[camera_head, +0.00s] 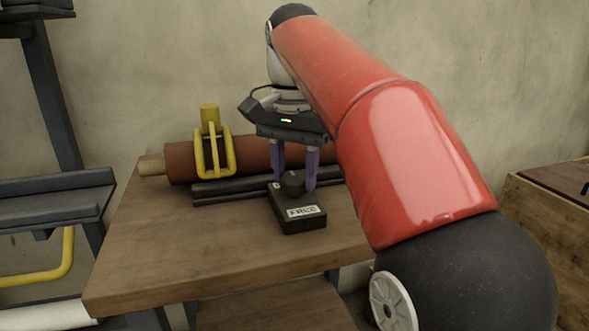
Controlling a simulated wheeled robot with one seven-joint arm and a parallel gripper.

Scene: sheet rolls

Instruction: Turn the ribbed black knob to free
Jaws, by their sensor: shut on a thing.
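The ribbed black knob (292,184) sits on top of a small black box (301,226) on the wooden table. A white label (302,212) on the front of the box appears to read "FREE". My gripper (294,183) points down from above, with its two purple fingers on either side of the knob, shut on it. The ribs and any pointer mark on the knob are too small to make out, so its turn position cannot be told.
A brown roll (180,163) lies behind the box on black rails (232,190), with a yellow clamp (213,150) around it. The wooden table (160,262) is bare at front left. A dark rack (52,195) stands at left, a wooden crate (550,225) at right.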

